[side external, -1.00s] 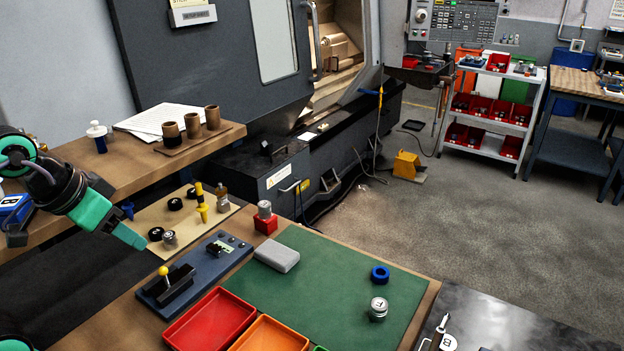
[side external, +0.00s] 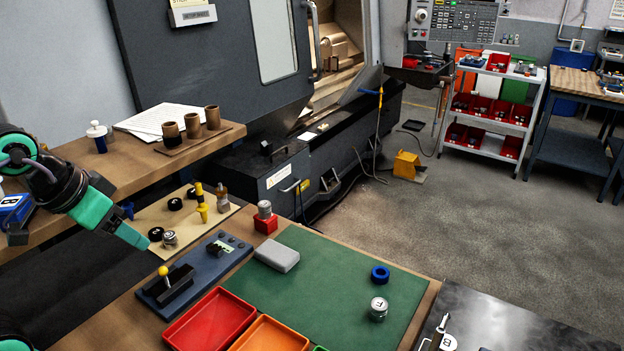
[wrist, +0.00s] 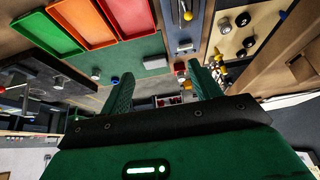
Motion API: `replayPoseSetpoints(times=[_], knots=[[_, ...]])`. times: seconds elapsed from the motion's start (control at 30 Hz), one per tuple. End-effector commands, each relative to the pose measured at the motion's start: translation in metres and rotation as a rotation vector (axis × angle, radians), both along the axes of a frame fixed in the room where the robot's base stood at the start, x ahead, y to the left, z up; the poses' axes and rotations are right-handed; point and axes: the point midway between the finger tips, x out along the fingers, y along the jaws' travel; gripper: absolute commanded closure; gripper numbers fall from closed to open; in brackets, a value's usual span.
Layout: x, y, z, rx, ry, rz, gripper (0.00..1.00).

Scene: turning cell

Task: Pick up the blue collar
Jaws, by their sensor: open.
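The blue collar (side external: 380,274) is a short ring lying on the green mat (side external: 330,258), toward the mat's right side. It stands apart, just behind a silver round part (side external: 378,309) with a letter on top. In the wrist view a small blue spot (wrist: 115,79) on the mat looks like the collar. My gripper (side external: 141,240) is at the left, above the tan board and far from the collar. In the wrist view its two green fingers (wrist: 163,84) are spread, with nothing held between them.
A grey block (side external: 277,255) lies on the mat's left part. Red (side external: 210,318) and orange (side external: 268,335) trays stand in front. A blue-grey plate with a yellow-knobbed lever (side external: 165,275) and a red block with a silver part (side external: 265,222) stand between gripper and mat. The mat's middle is clear.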

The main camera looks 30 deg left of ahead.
Motion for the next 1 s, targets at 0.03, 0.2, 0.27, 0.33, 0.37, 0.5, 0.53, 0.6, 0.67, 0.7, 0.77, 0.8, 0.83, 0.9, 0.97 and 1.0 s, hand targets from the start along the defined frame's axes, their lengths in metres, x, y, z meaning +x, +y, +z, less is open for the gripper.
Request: replayPoseSetpoints(times=[0.03,0.2,0.27,0.33,0.37,0.5,0.53,0.6,0.67,0.7,0.77,0.8,0.83,0.9,0.97,1.0], knots=[[0.002,0.000,0.002,0.000,0.001,-0.001,0.37],[0.015,-0.003,0.012,-0.004,0.017,-0.005,0.37],[0.022,-0.005,0.018,-0.006,0.024,-0.009,0.37],[0.034,-0.008,0.027,-0.009,0.034,-0.014,0.37],[0.039,-0.009,0.030,-0.009,0.040,-0.016,0.37],[0.067,-0.017,0.047,-0.015,0.066,-0.025,0.37],[0.073,-0.019,0.050,-0.016,0.071,-0.027,0.37],[0.088,-0.024,0.057,-0.018,0.084,-0.032,0.37],[0.101,-0.028,0.062,-0.019,0.097,-0.036,0.37],[0.110,-0.032,0.065,-0.021,0.104,-0.040,0.37],[0.123,-0.036,0.069,-0.023,0.115,-0.043,0.37],[0.131,-0.040,0.071,-0.023,0.122,-0.045,0.37],[0.138,-0.042,0.073,-0.024,0.128,-0.047,0.37],[0.153,-0.049,0.076,-0.025,0.142,-0.052,0.37],[0.166,-0.055,0.077,-0.026,0.153,-0.056,0.37],[0.175,-0.058,0.078,-0.026,0.161,-0.058,0.37]])
